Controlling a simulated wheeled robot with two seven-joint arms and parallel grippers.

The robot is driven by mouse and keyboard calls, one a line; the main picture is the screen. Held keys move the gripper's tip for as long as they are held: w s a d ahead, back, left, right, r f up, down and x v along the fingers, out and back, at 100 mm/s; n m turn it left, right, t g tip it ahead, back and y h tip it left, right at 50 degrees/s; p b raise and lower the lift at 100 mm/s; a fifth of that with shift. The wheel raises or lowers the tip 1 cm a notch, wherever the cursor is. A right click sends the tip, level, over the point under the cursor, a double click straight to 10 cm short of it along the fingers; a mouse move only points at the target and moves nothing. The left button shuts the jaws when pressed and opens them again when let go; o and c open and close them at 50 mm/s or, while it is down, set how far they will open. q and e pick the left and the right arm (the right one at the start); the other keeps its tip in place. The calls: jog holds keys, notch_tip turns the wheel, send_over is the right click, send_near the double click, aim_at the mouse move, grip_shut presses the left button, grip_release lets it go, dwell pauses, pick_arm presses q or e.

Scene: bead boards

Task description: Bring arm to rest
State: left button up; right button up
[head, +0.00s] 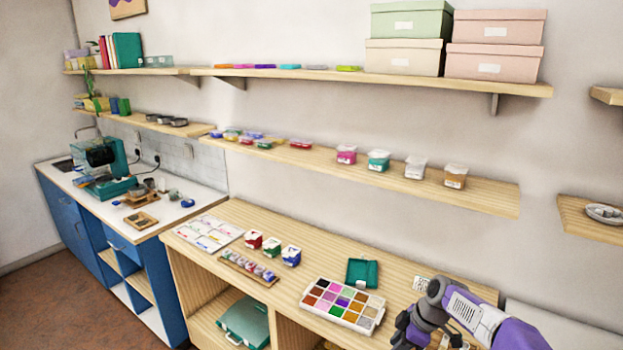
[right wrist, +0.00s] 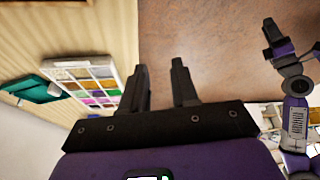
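My right arm (head: 475,315) comes in at the lower right of the head view, in front of the table's right part. Its gripper end is dark and partly cut off by the bottom edge there. In the right wrist view my right gripper (right wrist: 159,64) is open, with only brown floor showing between its fingers. My left gripper (right wrist: 272,40) shows small at the right of the right wrist view, over the floor and apart from everything. Whether it is open or shut is unclear. The left arm is outside the head view.
A bead tray (head: 318,292) and a teal box (head: 362,271) lie on the wooden table (head: 330,250); the tray also shows in the right wrist view (right wrist: 108,72). Small boxes (head: 272,246) stand farther left. Shelves (head: 400,180) hang above. Open floor lies before the table.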

jog(key=s+a+f+m, duration=0.4)
jog(key=f, duration=0.6)
jog(key=s+a+f+m, duration=0.3)
jog(key=s+f+m, duration=0.1)
jog(key=f, duration=0.6)
jog(key=s+a+f+m, duration=0.2)
jog(key=s+f+m, duration=0.2)
jog(key=s, duration=0.5)
jog(key=s+a+f+m, duration=0.3)
jog(key=s+f+m, duration=0.1)
jog(key=s, duration=0.5)
jog(key=shift+s+m+g, duration=0.2)
jog(key=shift+m+g, duration=0.2)
jog(key=shift+m, duration=0.3)
